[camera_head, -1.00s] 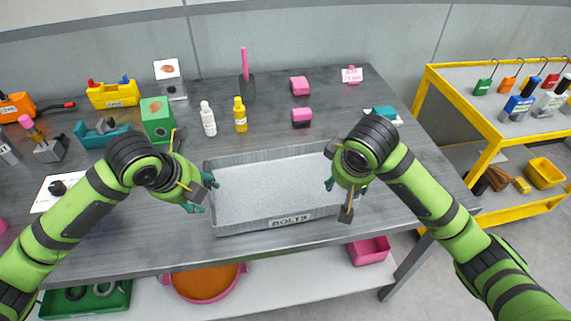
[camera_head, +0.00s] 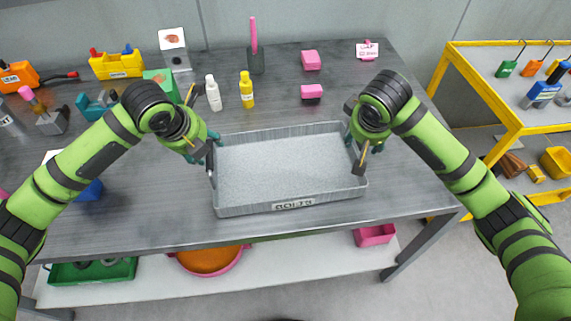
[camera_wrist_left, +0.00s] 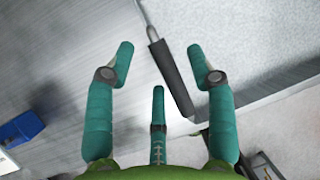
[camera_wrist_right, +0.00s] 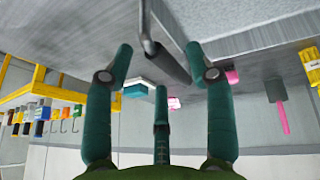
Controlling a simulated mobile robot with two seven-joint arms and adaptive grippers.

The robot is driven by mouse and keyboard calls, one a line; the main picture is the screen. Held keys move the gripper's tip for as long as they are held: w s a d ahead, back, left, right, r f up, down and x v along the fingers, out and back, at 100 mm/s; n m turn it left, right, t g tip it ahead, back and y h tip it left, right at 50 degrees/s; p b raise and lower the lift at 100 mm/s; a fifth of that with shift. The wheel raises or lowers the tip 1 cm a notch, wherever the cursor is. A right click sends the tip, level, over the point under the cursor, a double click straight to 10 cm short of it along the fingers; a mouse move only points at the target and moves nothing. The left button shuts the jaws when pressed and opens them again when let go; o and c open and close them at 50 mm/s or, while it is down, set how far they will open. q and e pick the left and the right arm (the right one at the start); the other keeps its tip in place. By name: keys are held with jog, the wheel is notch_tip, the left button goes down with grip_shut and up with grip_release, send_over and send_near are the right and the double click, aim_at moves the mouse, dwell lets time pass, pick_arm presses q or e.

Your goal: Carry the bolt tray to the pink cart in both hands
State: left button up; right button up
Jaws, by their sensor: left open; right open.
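The bolt tray (camera_head: 285,170), grey and shallow with a "BOLTS" label on its front wall, sits empty on the table. My left gripper (camera_head: 204,146) is open at the tray's left end. In the left wrist view a dark handle bar (camera_wrist_left: 172,78) of the tray lies between the spread fingers, with no finger seen closed on it. My right gripper (camera_head: 360,146) is open at the tray's right end. In the right wrist view the other handle (camera_wrist_right: 166,58) lies between its open fingers. No pink cart shows.
A white bottle (camera_head: 213,93), a yellow bottle (camera_head: 246,90) and pink blocks (camera_head: 311,61) stand behind the tray. A yellow shelf cart (camera_head: 488,90) stands at the right. The table (camera_head: 130,215) is bare in front of the tray.

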pick_arm(q)
jog(key=shift+x, duration=1.35)
pick_arm(e)
jog(key=shift+x, duration=1.35)
pick_arm(q)
grip_shut()
pick_arm(e)
grip_shut()
pick_arm(q)
jog(key=shift+r, duration=0.1)
pick_arm(e)
jog(key=shift+r, duration=0.1)
